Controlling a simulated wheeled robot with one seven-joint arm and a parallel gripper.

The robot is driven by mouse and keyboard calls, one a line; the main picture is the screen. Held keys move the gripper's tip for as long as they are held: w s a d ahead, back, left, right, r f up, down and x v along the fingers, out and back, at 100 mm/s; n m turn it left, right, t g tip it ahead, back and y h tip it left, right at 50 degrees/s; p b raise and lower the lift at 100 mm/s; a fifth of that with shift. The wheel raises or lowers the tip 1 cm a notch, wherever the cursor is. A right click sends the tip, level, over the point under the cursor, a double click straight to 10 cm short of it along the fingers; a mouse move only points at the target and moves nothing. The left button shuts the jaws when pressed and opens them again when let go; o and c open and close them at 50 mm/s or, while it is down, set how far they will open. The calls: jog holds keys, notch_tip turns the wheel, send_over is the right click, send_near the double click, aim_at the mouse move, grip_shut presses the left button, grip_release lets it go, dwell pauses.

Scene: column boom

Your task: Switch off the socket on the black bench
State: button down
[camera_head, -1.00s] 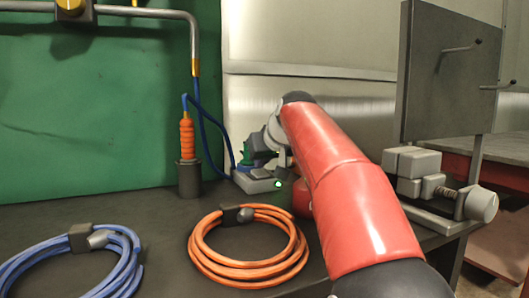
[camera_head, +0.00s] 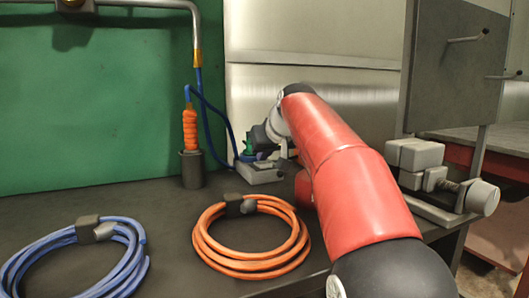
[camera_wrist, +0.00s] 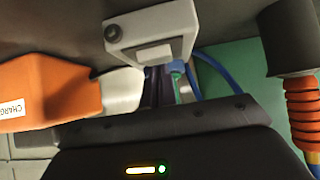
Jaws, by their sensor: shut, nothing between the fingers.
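The socket (camera_head: 258,174) is a small grey box on the black bench (camera_head: 190,225), near the back wall. In the wrist view the socket (camera_wrist: 172,25) shows a pale rocker (camera_wrist: 155,52) and a round dark lamp or button (camera_wrist: 113,33) at one corner. No green glow shows on it now. A green plug (camera_head: 249,153) with a blue cable stands at its back. My gripper (camera_wrist: 158,85) is shut and empty, close to the socket's rocker side. Whether it touches is not clear. In the head view my arm partly hides the gripper.
An orange labelled box (camera_wrist: 50,90) is close beside my gripper. An orange-handled tool in a dark holder (camera_head: 191,170) stands left of the socket. Orange (camera_head: 250,262) and blue (camera_head: 75,260) cable coils lie in front. A grey vise (camera_head: 420,175) is right of my arm.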

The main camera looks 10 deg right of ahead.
jog(key=shift+w+a+r+p, duration=0.15)
jog(key=shift+w+r+p, duration=0.1)
jog(key=shift+w+p, duration=0.5)
jog(key=shift+r+p, duration=0.35)
jog(key=shift+r, duration=0.05)
jog(key=r, duration=0.2)
jog(key=r+p, duration=0.1)
jog(key=shift+w+r, duration=0.2)
jog(key=shift+r, duration=0.15)
jog(key=w+r+v, duration=0.1)
jog(key=v, duration=0.8)
jog(key=shift+s+r, duration=0.2)
